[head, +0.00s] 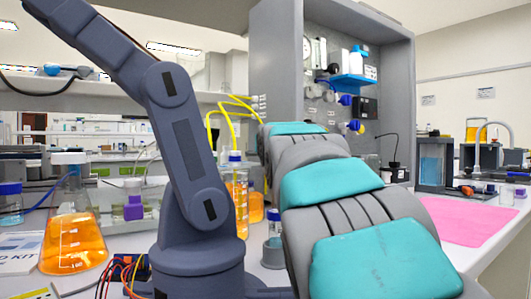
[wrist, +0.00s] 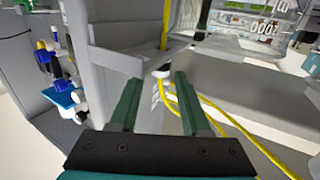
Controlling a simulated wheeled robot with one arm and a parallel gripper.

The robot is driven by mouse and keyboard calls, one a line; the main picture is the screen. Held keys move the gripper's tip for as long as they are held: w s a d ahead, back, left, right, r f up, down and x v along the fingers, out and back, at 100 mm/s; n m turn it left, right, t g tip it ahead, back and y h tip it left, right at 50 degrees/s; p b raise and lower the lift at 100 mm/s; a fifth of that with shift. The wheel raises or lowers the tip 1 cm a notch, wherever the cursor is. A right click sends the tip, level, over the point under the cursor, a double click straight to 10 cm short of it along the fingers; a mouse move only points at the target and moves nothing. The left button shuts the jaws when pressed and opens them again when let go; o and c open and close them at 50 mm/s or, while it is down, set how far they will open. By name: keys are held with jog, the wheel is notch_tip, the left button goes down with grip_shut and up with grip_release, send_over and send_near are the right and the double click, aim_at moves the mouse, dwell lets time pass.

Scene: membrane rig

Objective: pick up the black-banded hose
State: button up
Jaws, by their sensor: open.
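Yellow hoses (wrist: 215,112) run past my gripper in the wrist view, curving from near the fingertips toward the lower right. A vertical yellow length (wrist: 165,25) rises at the top centre. Yellow hoses (head: 232,112) also loop beside the grey cabinet in the head view. I cannot make out a black band on any of them. My gripper (wrist: 156,82) is open, its two green fingers apart with nothing clearly held between them. The hoses start close behind the right fingertip; whether they touch it I cannot tell. In the head view my teal-and-grey arm hides the gripper.
A grey cabinet (head: 280,60) with fittings stands behind my arm. A blue-grey jointed arm (head: 185,150) stands left of it. An orange flask (head: 72,235) and an orange-filled cylinder (head: 236,190) are on the bench. A pink mat (head: 465,220) lies at right.

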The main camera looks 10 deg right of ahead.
jog(key=shift+w+d+f, duration=0.1)
jog(key=shift+w, duration=2.2)
grip_shut()
